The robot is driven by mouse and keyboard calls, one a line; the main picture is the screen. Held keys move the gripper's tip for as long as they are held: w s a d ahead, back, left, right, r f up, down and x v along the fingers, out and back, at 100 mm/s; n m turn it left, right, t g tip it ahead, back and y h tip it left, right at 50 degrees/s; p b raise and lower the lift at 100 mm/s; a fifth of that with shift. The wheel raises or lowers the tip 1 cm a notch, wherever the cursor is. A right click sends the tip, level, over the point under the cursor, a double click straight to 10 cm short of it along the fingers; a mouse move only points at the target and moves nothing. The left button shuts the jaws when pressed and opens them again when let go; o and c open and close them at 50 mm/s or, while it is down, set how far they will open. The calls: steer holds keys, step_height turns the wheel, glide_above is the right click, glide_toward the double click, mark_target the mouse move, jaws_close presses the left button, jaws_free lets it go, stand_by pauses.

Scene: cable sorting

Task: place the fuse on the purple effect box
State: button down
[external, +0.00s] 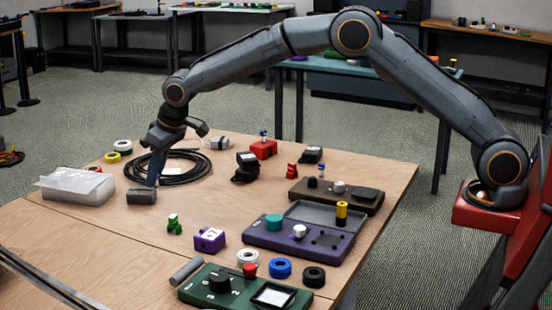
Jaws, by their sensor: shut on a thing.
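My gripper (148,187) is low over the left part of the table, right of the clear plastic box and far left of the purple effect box. It is shut on a dark grey block (141,197) at its tip. I cannot tell whether this block touches the table. I cannot tell for sure which thing is the fuse.
A clear plastic box (76,186) and a black cable coil (185,168) flank my gripper. A small purple block (209,240) and a green piece (174,224) stand between it and the effect box. A green box (216,289) and several rings lie in front.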

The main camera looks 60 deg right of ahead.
steer(key=s+a+r+n+p, duration=0.1)
steer(key=s+a+r+p, duration=0.15)
steer(key=s, duration=0.25)
steer(key=s+a+r+n+p, duration=0.1)
steer(key=s+a+p, duration=0.1)
steer(key=s+p, duration=0.15)
steer(key=r+n+y+p, duration=0.1)
steer(key=p, duration=0.4)
glide_above(201, 234)
steer(key=s+d, duration=0.1)
steer(key=s, duration=0.1)
steer(key=f, duration=0.3)
steer(key=f+p, duration=0.1)
steer(key=f, duration=0.5)
steer(key=shift+w+f+p, duration=0.15)
steer(key=shift+w+p, duration=0.1)
steer(key=shift+p, duration=0.1)
steer(key=shift+f, duration=0.2)
steer(key=c, duration=1.8)
jaws_free()
steer(key=shift+o, duration=0.2)
steer(key=shift+r, duration=0.1)
